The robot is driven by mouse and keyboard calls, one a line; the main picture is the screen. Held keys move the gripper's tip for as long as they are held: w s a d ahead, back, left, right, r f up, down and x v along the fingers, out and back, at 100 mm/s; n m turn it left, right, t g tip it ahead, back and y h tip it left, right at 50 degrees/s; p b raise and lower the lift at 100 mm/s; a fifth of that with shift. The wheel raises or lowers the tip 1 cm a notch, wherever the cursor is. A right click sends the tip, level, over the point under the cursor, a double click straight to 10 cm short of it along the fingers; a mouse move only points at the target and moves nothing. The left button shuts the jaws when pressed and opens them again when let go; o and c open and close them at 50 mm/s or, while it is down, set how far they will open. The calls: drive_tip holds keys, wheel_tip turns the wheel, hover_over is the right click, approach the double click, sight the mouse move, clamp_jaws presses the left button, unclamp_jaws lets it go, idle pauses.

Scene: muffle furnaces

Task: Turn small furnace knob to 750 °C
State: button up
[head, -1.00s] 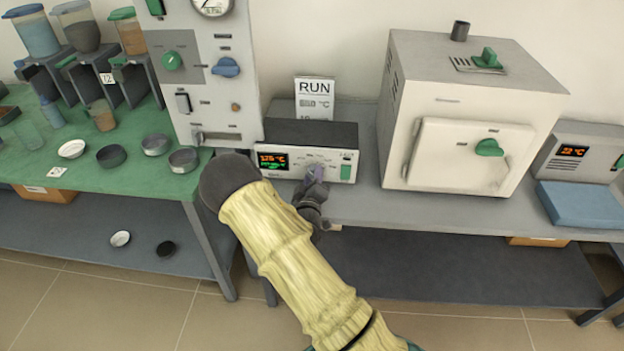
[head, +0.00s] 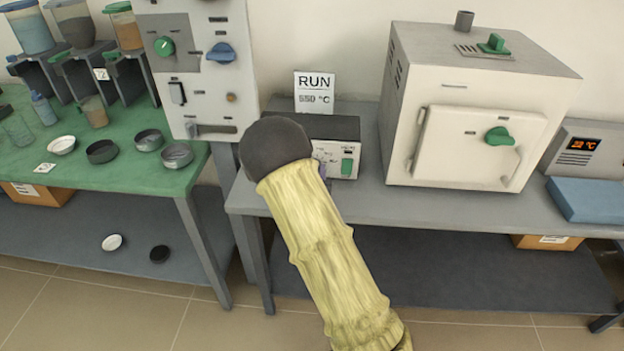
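The small furnace controller (head: 345,161) is a low box with a dark top and a pale front, left of the white furnace (head: 477,110). My arm crosses in front of it and hides its display and most of its dial. A green switch (head: 347,166) and part of the dial's printed scale (head: 325,156) still show. A sliver of purple (head: 324,172) shows beside my arm, probably the knob. My gripper is hidden behind my arm, so its hold on the knob cannot be seen.
A sign (head: 314,93) behind the controller reads RUN and what looks like 550 °C. A tall panel (head: 198,75) with a blue knob stands to the left. Another controller (head: 585,150) with a lit display stands at the right. Dishes sit on the green table (head: 95,175).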

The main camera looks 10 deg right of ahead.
drive_tip(key=shift+f+m+b, duration=0.15)
drive_tip(key=shift+m+b, duration=0.4)
drive_tip(key=shift+m, duration=0.15)
drive_tip(key=o, duration=1)
drive_tip(key=shift+p+v, duration=4.4)
drive_tip(key=shift+v, duration=4.3)
